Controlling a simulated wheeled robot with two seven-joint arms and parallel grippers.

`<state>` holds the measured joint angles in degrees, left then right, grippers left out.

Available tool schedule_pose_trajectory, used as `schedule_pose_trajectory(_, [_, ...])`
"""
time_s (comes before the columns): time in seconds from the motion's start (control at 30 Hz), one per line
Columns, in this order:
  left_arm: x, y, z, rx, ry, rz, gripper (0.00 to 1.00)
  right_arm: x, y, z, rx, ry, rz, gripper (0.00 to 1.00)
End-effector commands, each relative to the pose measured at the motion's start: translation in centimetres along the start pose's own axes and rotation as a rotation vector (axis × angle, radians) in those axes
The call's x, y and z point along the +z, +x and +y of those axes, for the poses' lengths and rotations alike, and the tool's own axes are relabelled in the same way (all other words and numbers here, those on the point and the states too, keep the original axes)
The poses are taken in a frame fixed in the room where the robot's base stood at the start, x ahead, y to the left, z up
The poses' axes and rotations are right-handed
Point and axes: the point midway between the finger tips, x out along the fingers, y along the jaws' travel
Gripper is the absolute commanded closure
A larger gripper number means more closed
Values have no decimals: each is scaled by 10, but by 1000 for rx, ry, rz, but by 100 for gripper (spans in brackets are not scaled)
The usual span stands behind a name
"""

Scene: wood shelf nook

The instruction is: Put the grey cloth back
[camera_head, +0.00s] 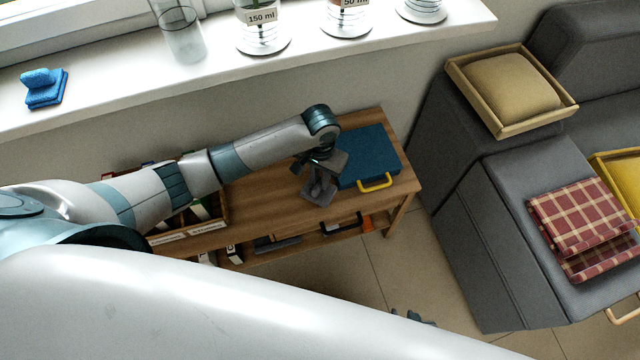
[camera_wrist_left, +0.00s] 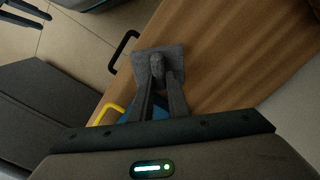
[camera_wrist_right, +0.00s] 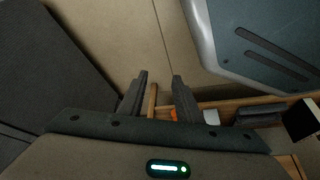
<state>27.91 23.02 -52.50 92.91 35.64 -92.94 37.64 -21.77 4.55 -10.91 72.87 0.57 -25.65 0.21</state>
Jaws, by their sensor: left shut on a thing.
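The grey cloth (camera_head: 318,194) is a small square pad with a raised lump on top. My left gripper (camera_head: 322,178) is over the wooden bench and shut on the lump. In the left wrist view the cloth (camera_wrist_left: 145,68) sits between the fingertips (camera_wrist_left: 160,72), with its flat part spread around them. I cannot tell whether it touches the bench top. My right gripper (camera_wrist_right: 160,78) is open and empty in the right wrist view, over the floor near the bench. In the head view it is mostly hidden behind my own body.
A blue case (camera_head: 370,152) with a yellow handle lies on the wooden bench (camera_head: 262,200), right of the cloth. Binders stand left. A blue cloth (camera_head: 44,88) and glass vessels (camera_head: 262,30) are on the windowsill. A grey sofa (camera_head: 490,225) with a plaid blanket (camera_head: 580,220) is at right.

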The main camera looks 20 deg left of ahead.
Motion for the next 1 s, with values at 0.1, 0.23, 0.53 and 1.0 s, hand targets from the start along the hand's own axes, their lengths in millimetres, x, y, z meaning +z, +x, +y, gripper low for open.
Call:
schedule_pose_trajectory(0.1, [1, 12, 0, -1, 0, -3, 100, -1, 1, 0, 0, 0, 1, 69])
schedule_pose_trajectory(0.23, [1, 28, 0, -1, -1, -2, 100, -2, 1, 0, 0, 0, 0, 69])
schedule_pose_trajectory(0.53, [0, 38, 0, -1, 0, 0, 100, -2, 0, 0, 0, 1, -3, 69])
schedule_pose_trajectory(1.0, [0, 40, 0, -1, 0, 0, 66, 9, -2, 1, 1, 0, -15, 69])
